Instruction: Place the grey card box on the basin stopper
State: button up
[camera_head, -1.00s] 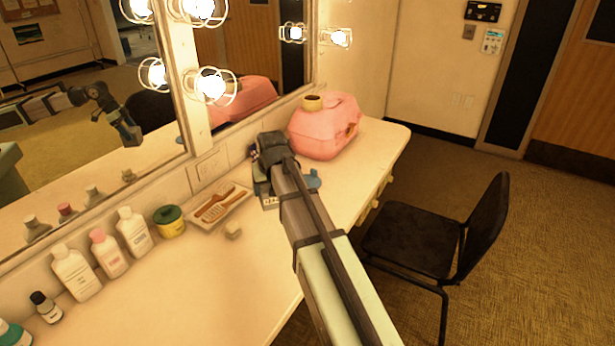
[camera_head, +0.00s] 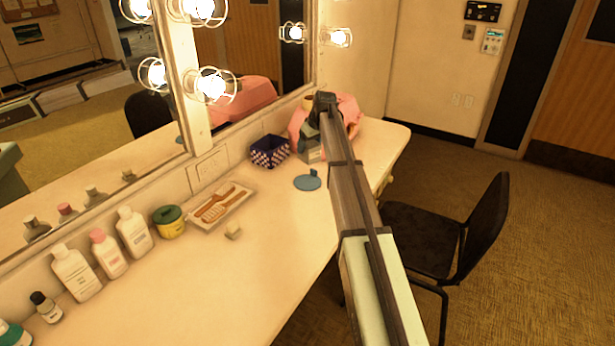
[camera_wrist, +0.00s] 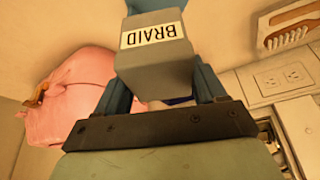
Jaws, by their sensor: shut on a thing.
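The grey card box (camera_head: 310,150) is in my gripper (camera_head: 318,126), in front of the pink case at the back of the counter. In the wrist view the grey box (camera_wrist: 155,68), with a white "BRAID" label, sits between the blue fingers of my gripper (camera_wrist: 160,85), which is shut on it. The height of the box above the counter is hard to tell.
A navy checked box (camera_head: 269,151) stands left of the grey box. The pink case (camera_head: 348,107) is close behind my gripper. The front counter is clear.

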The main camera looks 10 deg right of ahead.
aim_at(317, 148)
jog(key=shift+a+r+n+y, duration=0.1)
jog(key=shift+a+n+y, duration=0.1)
jog(key=shift+n, duration=0.35)
jog(key=shift+a+n+y, duration=0.1)
jog(key=shift+n+y, duration=0.1)
jog(key=shift+n, duration=0.35)
jog(key=shift+n+g, duration=0.5)
jog(key=shift+n, duration=0.4)
jog(key=shift+s+f+y, duration=0.1)
jog(key=shift+f+y, duration=0.1)
jog(key=shift+y, duration=0.1)
jog(key=shift+a+f, duration=0.1)
jog(key=shift+f, duration=4.75)
jog(key=shift+f, duration=0.15)
jog(key=o, duration=1.1)
jog(key=v, duration=1.2)
